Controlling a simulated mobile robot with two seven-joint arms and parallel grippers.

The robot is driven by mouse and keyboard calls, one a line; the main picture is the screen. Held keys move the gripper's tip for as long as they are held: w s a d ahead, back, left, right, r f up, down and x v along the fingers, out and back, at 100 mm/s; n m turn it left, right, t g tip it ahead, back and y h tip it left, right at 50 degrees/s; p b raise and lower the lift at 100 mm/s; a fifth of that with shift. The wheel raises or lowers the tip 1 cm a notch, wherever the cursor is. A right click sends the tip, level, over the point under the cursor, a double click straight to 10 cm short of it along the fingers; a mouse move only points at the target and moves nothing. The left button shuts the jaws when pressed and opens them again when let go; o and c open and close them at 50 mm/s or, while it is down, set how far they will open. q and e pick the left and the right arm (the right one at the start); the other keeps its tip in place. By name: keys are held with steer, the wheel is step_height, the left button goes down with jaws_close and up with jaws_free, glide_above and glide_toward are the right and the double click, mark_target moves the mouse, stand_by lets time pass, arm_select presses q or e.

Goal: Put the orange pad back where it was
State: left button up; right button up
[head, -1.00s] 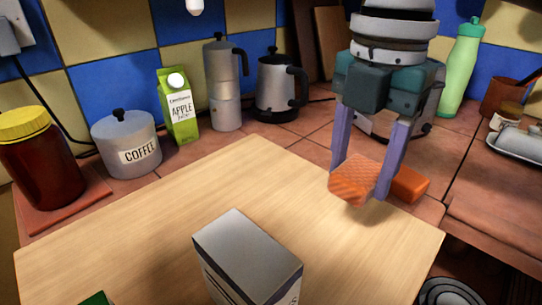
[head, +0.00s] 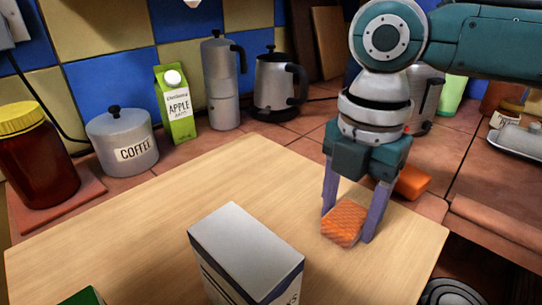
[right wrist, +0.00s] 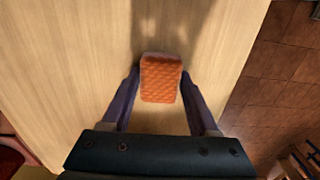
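The orange pad (head: 344,223) has a waffled top and is low over the right part of the light wooden board (head: 150,215). I cannot tell whether it touches the board. My right gripper (head: 347,220) points down with one finger on each side of the pad, shut on it. In the right wrist view the pad (right wrist: 161,79) sits between the fingertips of the right gripper (right wrist: 160,82). My left gripper is not in view.
A grey-topped box (head: 245,250) stands at the board's front. Another orange block (head: 412,182) lies behind the gripper. A coffee canister (head: 122,142), juice carton (head: 174,105), moka pot (head: 220,82) and kettle (head: 277,85) line the back. The board's middle is clear.

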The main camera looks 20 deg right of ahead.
mark_target(348, 214)
steer(key=o, duration=0.4)
steer(key=shift+r, duration=0.1)
step_height(348, 214, up, 12)
steer(key=shift+r+p, duration=0.1)
steer(key=shift+p, duration=1)
